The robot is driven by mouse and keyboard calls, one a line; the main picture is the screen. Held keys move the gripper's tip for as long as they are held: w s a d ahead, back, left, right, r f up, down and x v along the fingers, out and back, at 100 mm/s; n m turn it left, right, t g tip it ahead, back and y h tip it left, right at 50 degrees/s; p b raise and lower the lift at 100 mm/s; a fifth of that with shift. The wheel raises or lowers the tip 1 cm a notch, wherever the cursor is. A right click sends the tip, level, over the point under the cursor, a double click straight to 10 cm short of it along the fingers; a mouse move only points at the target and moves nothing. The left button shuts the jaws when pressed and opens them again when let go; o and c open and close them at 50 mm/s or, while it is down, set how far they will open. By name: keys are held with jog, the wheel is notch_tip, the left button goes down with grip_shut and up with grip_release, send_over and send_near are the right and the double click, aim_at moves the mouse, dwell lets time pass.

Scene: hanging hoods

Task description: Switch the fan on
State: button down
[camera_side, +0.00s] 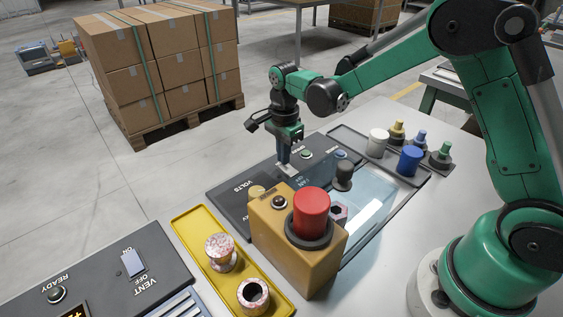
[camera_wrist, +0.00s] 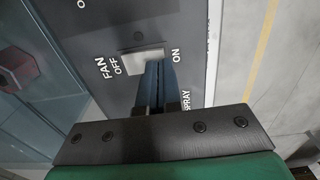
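The fan switch (camera_wrist: 138,58) is a pale rocker on a dark panel, between the words OFF on its left and ON on its right in the wrist view. In the side view the switch (camera_side: 287,170) shows just below my gripper (camera_side: 283,160). My gripper points down, and its two dark blue fingers are together with nothing between them. In the wrist view the fingertips (camera_wrist: 156,66) are over the rocker's ON end. They hide part of it, and I cannot tell whether they touch it.
An ochre box (camera_side: 277,246) with a large red button (camera_side: 311,213) stands in front of the panel. A clear hood pane (camera_side: 375,195) lies right of it. A tray (camera_side: 428,177) of bottles is behind. A yellow tray (camera_side: 197,225) and a VENT panel (camera_side: 100,275) are at left.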

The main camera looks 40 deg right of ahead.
jog(key=shift+f, duration=0.4)
jog(key=shift+r, duration=3.55)
